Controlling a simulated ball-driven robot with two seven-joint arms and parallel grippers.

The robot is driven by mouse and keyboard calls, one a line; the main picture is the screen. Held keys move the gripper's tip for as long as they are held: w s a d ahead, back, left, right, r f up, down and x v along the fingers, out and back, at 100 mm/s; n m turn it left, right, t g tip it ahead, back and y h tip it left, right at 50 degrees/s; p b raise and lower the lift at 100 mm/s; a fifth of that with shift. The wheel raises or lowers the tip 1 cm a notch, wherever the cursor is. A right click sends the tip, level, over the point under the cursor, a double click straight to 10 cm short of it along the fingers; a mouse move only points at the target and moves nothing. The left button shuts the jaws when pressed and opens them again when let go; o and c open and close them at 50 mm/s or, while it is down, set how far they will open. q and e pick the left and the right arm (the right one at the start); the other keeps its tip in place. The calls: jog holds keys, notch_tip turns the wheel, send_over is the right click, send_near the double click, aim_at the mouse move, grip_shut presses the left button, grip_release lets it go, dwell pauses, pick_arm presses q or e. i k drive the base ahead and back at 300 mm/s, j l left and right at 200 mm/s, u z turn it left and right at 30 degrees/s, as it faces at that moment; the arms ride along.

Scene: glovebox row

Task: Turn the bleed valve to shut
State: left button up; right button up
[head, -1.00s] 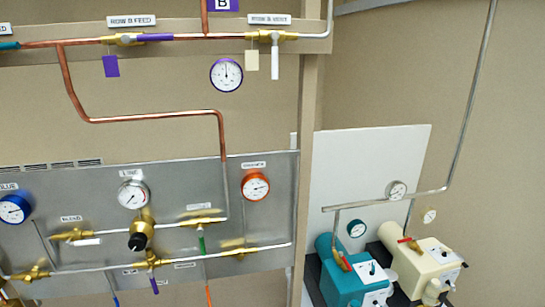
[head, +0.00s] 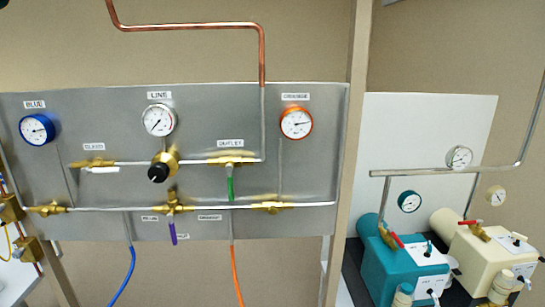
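The bleed valve (head: 92,163) is a brass body under a small label that appears to read BLEED, at the upper left of the grey panel. Its white lever (head: 103,170) lies roughly level, along the pipe. Neither of my grippers shows in the head view.
The panel (head: 300,180) also carries the outlet valve with a green lever (head: 231,188), a valve with a purple lever (head: 172,234), a black regulator knob (head: 158,172) and blue (head: 37,129), line (head: 159,120) and orange (head: 297,123) gauges. Teal (head: 400,270) and cream (head: 490,260) pumps stand right.

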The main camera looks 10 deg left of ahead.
aim_at(86, 170)
jog(key=u, duration=1.4)
